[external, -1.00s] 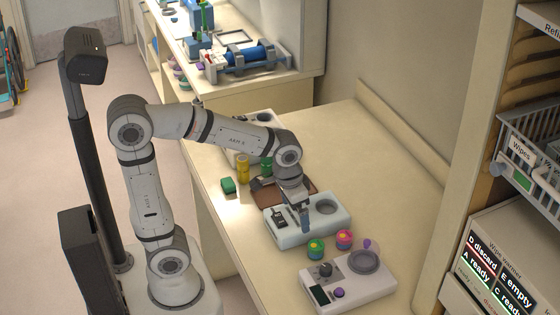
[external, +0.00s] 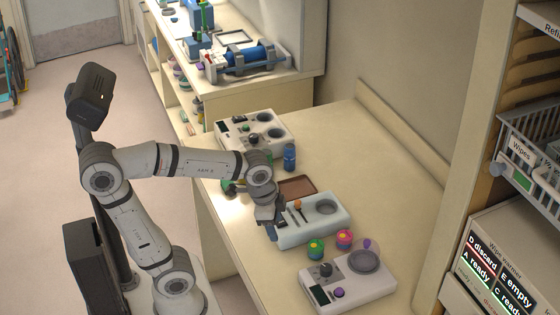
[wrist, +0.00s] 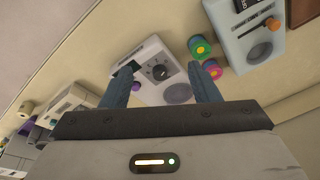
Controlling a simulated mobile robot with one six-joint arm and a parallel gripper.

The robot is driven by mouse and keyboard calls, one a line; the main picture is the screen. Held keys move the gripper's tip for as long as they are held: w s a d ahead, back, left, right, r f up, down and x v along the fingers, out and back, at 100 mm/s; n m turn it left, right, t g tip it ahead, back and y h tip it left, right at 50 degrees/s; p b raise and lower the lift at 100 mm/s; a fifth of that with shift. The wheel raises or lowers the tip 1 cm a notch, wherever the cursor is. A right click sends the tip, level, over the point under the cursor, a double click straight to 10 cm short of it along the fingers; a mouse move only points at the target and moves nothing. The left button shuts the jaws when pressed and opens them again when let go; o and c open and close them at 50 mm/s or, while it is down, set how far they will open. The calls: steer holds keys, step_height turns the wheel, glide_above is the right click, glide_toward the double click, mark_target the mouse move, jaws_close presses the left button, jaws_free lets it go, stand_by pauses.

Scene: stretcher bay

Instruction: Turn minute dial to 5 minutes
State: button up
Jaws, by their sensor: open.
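A white device (external: 365,285) with a black dial (external: 325,270) sits at the near end of the counter. It has a dark display (external: 319,294), a purple knob (external: 338,292) and a round well. The same black dial (wrist: 159,72) shows in the wrist view, framed between my fingers but well beyond them. Its markings are too small to read. My gripper (external: 272,235) is open and empty, at the left edge of the pale blue device (external: 340,225), apart from the dial. Which dial counts minutes cannot be told.
The pale blue device has an orange-tipped part (external: 298,204). Green (external: 316,249) and pink (external: 344,239) round pieces stand between the devices. Farther back are a brown tray (external: 298,187), a blue bottle (external: 289,157) and another white device (external: 275,128). The counter's right side is clear.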

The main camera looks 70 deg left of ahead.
mark_target(326, 267)
steer(key=w+d+f+m+b, duration=0.2)
steer(key=w+f+m, duration=0.1)
steer(key=w+m, duration=0.1)
steer(key=w+d+f+m+g+b, duration=0.1)
steer(key=w+d+f+m+b, duration=0.1)
steer(key=w+m+b, duration=0.1)
steer(key=w+d+f+m+g+b, duration=0.1)
steer(key=w+d+f+m+b, duration=0.1)
steer(key=w+m, duration=0.3)
steer(key=shift+w+d+f+m+b, duration=0.2)
steer(key=shift+f+m, duration=0.25)
steer(key=shift+w+d+f+m+b, duration=0.15)
steer(key=shift+w+f+m, duration=0.05)
steer(key=shift+f+m, duration=0.25)
steer(key=shift+f, duration=0.15)
steer(key=f, duration=0.7)
steer(key=shift+w+f, duration=0.15)
steer(key=shift+w, duration=0.05)
steer(key=shift+c, duration=0.5)
steer(key=c, duration=0.9)
steer(key=shift+o, duration=0.2)
